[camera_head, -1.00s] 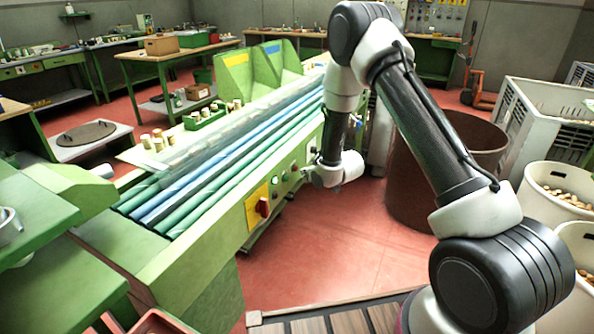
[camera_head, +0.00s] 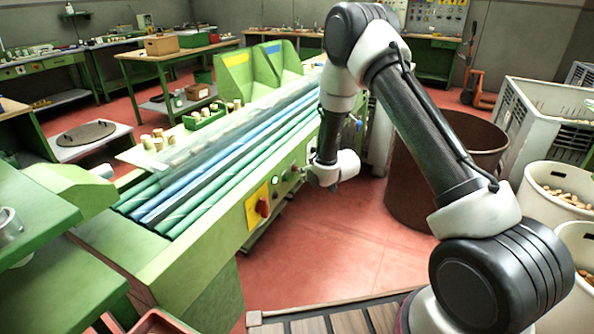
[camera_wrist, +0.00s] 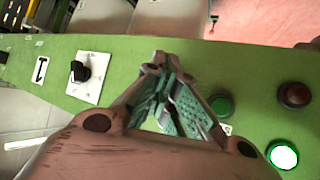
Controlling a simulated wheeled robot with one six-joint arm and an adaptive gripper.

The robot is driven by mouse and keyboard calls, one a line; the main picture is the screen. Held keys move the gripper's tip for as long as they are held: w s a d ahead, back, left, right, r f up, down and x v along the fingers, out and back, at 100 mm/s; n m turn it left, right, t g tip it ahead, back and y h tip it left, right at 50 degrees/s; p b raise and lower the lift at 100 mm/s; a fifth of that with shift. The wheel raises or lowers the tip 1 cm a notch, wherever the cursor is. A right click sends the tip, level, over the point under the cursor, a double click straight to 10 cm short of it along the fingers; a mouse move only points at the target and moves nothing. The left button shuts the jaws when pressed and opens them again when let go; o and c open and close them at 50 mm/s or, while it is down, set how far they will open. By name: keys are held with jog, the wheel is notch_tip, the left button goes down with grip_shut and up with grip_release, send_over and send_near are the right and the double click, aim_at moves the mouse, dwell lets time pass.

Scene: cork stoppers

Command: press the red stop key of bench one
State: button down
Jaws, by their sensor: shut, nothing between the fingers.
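Bench one (camera_head: 180,270) is the long green machine with blue and green rollers. My gripper (camera_head: 308,178) is at its front panel, small and partly hidden by my wrist in the head view. In the wrist view my gripper (camera_wrist: 160,65) is shut and empty, its fingers over the green panel. A dark red round key (camera_wrist: 294,95) sits to the right of the fingers, apart from them. A green key (camera_wrist: 222,104) is between it and the fingers. A lit whitish-green key (camera_wrist: 283,156) is below the red one. Contact with the panel cannot be told.
A black rotary knob (camera_wrist: 80,72) on a white plate is left of the fingers. A red switch (camera_head: 263,207) on a yellow plate is further along the panel. A brown bin (camera_head: 408,190) and white tubs (camera_head: 540,190) stand to the right. Red floor between is clear.

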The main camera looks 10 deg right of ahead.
jog(key=shift+w+a, duration=0.2)
jog(key=shift+a, duration=0.05)
jog(key=shift+d, duration=0.1)
dwell(0.5)
jog(key=shift+s+d, duration=0.55)
jog(key=shift+d, duration=0.05)
jog(key=shift+s+d, duration=0.75)
jog(key=shift+d, duration=0.3)
jog(key=shift+s+d, duration=0.7)
jog(key=shift+d, duration=0.3)
